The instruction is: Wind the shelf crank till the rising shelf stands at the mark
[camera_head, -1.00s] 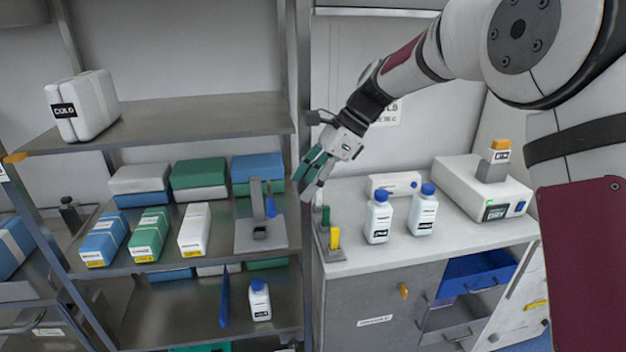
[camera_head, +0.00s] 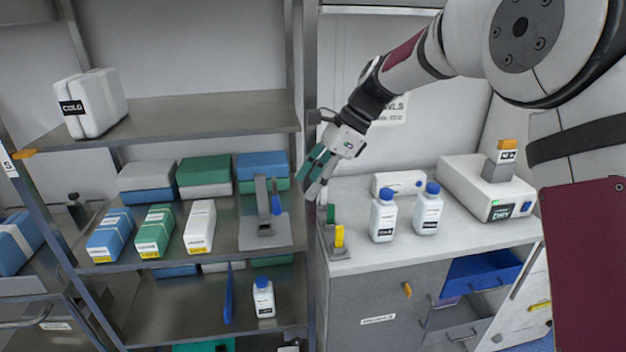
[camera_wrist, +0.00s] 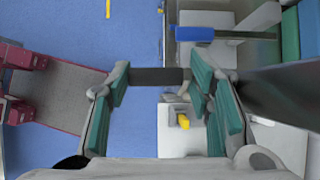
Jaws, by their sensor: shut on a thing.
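My gripper (camera_head: 318,174) is at the right post of the shelf rack, above the counter's left end. In the wrist view its teal finger pads stand on both sides of a dark bar (camera_wrist: 160,76), which looks like the crank handle. The rest of the crank is hidden or cannot be made out. The upper shelf (camera_head: 200,118) carries a white COLD box (camera_head: 92,104) and has an orange pointer (camera_head: 24,154) at its front left corner. A white label (camera_head: 6,164) is on the left post beside the pointer. Whether they line up is too small to tell.
Several boxes, including a green one (camera_head: 155,232), lie on the middle shelf. A bottle (camera_head: 263,298) stands on the lower shelf. The counter (camera_head: 460,238) at right holds two bottles, a device (camera_head: 485,190) and a stand with a yellow piece (camera_head: 338,237), below my gripper.

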